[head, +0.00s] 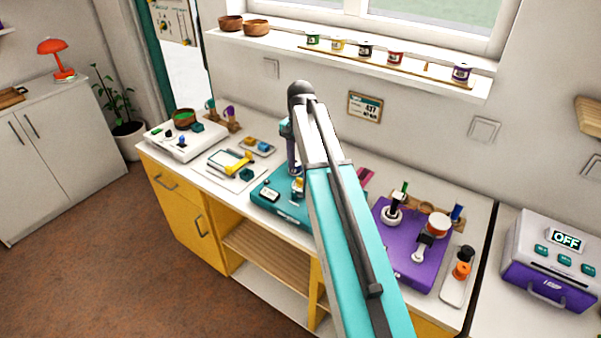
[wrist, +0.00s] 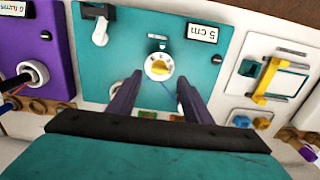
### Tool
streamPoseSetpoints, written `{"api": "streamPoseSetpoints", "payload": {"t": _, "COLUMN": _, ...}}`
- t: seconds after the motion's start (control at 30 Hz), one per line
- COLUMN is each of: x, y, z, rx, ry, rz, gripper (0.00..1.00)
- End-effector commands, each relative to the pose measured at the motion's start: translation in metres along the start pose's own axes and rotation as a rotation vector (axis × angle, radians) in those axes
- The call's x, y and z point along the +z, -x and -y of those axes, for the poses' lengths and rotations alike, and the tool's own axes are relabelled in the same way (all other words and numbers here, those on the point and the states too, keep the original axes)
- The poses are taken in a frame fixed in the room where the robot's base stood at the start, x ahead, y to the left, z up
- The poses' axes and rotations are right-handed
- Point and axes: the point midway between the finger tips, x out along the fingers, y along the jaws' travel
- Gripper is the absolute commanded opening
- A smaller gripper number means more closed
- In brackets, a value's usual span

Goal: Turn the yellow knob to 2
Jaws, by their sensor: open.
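The yellow knob (wrist: 159,67) sits inside a white dial ring on the teal board (wrist: 120,75). Marks on the ring are too small to read, so I cannot tell its setting. The knob also shows in the head view (head: 299,184), partly hidden by my arm. My gripper (wrist: 161,77) is open and empty. Its two dark fingers appear on either side of the knob in the wrist view, and I cannot tell whether they touch it. In the head view my gripper (head: 293,165) points down over the teal board.
A small plate reading "5 cm" (wrist: 202,33) and a white lever (wrist: 99,32) are on the teal board. A purple board (head: 408,265) stands to the right in the head view. A white tray with a yellow tool (head: 238,164) lies to the left.

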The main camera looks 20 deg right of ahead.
Motion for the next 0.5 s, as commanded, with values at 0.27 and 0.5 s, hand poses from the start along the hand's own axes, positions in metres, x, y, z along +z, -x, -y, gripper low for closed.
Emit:
{"api": "streamPoseSetpoints", "payload": {"t": 0.27, "x": -0.001, "y": 0.033, "z": 0.001, "rx": -0.002, "ry": 0.000, "rz": -0.001, "gripper": 0.45}}
{"api": "streamPoseSetpoints", "payload": {"t": 0.5, "x": -0.001, "y": 0.062, "z": 0.002, "rx": -0.002, "ry": 0.000, "rz": -0.002, "gripper": 0.45}}
